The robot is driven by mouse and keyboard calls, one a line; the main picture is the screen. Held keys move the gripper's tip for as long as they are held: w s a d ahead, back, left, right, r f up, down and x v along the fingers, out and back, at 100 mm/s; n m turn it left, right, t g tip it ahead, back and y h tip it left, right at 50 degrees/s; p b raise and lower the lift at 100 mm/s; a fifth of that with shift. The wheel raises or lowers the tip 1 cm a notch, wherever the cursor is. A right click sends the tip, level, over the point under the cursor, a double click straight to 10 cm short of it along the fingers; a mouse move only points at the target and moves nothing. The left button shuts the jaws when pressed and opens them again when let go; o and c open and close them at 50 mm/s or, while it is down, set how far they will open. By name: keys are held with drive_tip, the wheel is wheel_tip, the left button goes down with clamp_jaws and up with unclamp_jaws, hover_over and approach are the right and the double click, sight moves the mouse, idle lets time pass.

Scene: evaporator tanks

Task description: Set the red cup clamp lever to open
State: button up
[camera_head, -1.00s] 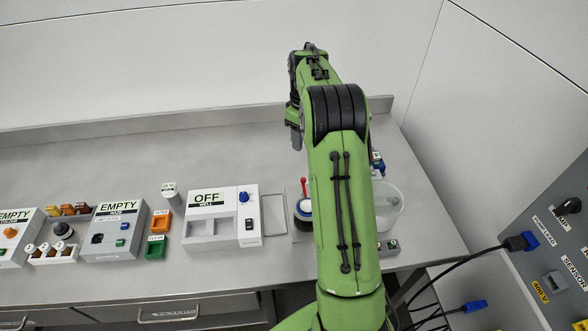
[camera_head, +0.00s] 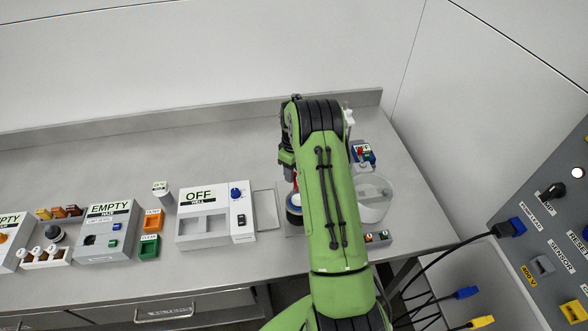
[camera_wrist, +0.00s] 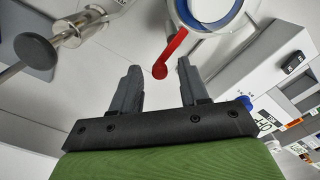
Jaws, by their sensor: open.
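The red cup clamp lever (camera_wrist: 168,59) shows in the wrist view as a red arm with a round knob end. It reaches down and left from a white and blue round cup (camera_wrist: 208,12). My gripper (camera_wrist: 157,68) is open, and the lever's knob end lies between its fingertips in the picture. I cannot tell whether either finger touches it. In the head view my arm hides most of the lever, and only the edge of the blue-ringed cup (camera_head: 292,208) shows left of the arm.
A grey metal fitting with a rod (camera_wrist: 66,38) is at upper left in the wrist view. The white box marked OFF (camera_head: 205,228) stands left of my arm. A clear bucket (camera_head: 376,207) stands to its right. A panel with cables (camera_head: 550,230) is at far right.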

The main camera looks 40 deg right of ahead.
clamp_jaws()
drive_tip(key=shift+d+m, duration=0.15)
drive_tip(key=shift+m, duration=0.15)
drive_tip(key=shift+s+d+r+m+b, duration=0.15)
drive_tip(key=shift+s+m+b, duration=0.75)
drive_tip(key=shift+m, duration=1.95)
drive_tip(key=shift+s+d+f+m+b, duration=0.1)
drive_tip(key=shift+s+d+m+b, duration=0.25)
drive_tip(key=shift+m+b, duration=1.8)
drive_tip(key=shift+s+d+r+m+b, duration=0.15)
drive_tip(key=shift+s+m+b, duration=0.4)
drive_tip(key=shift+m, duration=3.05)
drive_tip(key=shift+s+f, duration=0.1)
drive_tip(key=shift+s, duration=0.1)
unclamp_jaws()
